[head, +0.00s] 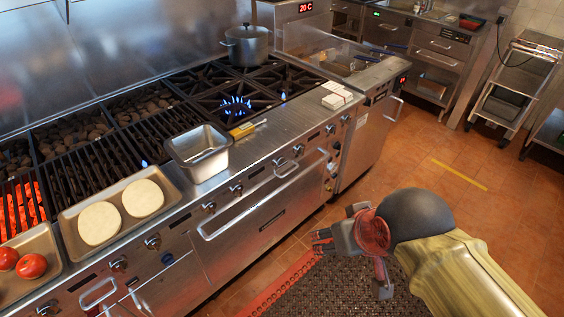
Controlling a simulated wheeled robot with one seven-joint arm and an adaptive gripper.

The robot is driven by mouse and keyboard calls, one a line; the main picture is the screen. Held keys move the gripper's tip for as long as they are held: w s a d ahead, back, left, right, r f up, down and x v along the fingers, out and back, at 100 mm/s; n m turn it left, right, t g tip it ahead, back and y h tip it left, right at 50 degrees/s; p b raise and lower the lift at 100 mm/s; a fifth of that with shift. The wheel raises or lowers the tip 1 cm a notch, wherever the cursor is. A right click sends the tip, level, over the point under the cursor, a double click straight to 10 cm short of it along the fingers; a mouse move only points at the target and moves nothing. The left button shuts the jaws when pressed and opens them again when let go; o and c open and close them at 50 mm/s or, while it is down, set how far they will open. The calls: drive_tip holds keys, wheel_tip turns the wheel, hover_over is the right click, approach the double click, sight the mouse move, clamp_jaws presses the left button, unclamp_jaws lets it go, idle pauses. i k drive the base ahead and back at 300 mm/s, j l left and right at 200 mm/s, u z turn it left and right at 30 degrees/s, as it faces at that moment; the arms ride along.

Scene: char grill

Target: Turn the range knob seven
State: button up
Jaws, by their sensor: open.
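The range (265,190) runs diagonally across the left and middle, with a row of several round metal knobs along its front panel. One knob (330,129) sits toward the right end, beside another knob (345,118). Other knobs show further left, such as one below the metal pan (236,189). I see no readable numbers, so I cannot tell which is number seven. My gripper (324,242) is open and empty over the floor, in front of the range and apart from every knob. Its fingers are small and partly hidden by its own body.
The oven handle (264,198) juts out below the knobs. A metal pan (199,149) and a tray with round dough (151,218) sit at the front edge. Blue flame (237,104) burns near the pot (247,45). A dark mat (330,290) lies below my gripper.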

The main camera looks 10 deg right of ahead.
sight(278, 162)
drive_tip(key=i+l+u, duration=0.35)
drive_tip(key=l, duration=0.25)
drive_tip(key=i+l+u, duration=0.15)
drive_tip(key=l, duration=0.2)
drive_tip(key=i, duration=0.05)
